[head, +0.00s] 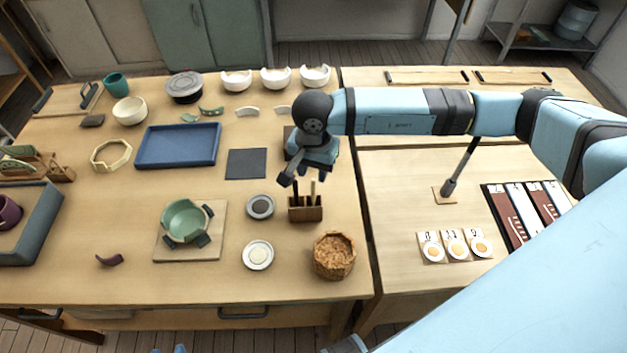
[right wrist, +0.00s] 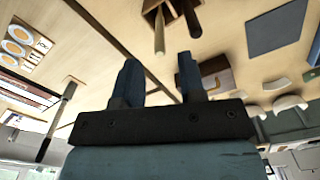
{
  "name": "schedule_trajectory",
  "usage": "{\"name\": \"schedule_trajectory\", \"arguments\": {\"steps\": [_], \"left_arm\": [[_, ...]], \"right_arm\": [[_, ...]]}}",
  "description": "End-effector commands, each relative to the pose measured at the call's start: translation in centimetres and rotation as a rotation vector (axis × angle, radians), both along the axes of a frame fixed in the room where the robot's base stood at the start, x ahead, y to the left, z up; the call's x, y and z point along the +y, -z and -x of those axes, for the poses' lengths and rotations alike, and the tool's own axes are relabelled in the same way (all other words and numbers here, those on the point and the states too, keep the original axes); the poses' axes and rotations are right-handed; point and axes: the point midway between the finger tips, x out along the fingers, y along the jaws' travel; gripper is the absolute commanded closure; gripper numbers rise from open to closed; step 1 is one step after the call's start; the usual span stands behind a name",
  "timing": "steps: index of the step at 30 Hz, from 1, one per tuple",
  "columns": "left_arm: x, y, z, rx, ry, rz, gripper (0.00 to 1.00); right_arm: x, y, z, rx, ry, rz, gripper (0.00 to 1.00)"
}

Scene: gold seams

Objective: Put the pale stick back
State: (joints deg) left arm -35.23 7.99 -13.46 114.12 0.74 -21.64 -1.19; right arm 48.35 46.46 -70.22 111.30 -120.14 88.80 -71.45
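The pale stick (head: 313,188) stands upright in the right part of a small wooden holder (head: 306,211). A dark stick (head: 296,192) stands beside it on the left. In the right wrist view the pale stick (right wrist: 159,38) and the dark stick (right wrist: 192,22) rise from the holder (right wrist: 150,6), beyond the fingertips. My right gripper (head: 303,177) is above and behind the holder in the head view. Its two fingers (right wrist: 158,75) are apart with nothing between them. I cannot tell how far the stick tops are from the fingers. My left gripper is not in view.
A woven cork-coloured basket (head: 334,257) and two small dishes, one dark-centred (head: 260,207) and one pale (head: 258,255), stand near the holder. A green bowl (head: 184,220) sits on a board to the left. A dark mat (head: 246,163) lies behind.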

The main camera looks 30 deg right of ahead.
Motion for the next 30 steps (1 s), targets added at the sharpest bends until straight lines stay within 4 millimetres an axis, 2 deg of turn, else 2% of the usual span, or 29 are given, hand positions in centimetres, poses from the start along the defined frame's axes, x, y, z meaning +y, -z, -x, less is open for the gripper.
{"name": "schedule_trajectory", "arguments": {"steps": [6,12,30], "left_arm": [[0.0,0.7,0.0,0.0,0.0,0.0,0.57],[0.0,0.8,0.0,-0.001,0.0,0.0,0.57],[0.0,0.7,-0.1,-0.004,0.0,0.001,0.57]], "right_arm": [[0.0,-4.4,0.0,-0.003,-0.002,0.0,0.63],[0.0,-6.6,0.0,0.0,-0.001,0.0,0.63],[0.0,-7.0,0.1,0.001,0.0,0.001,0.63]]}}
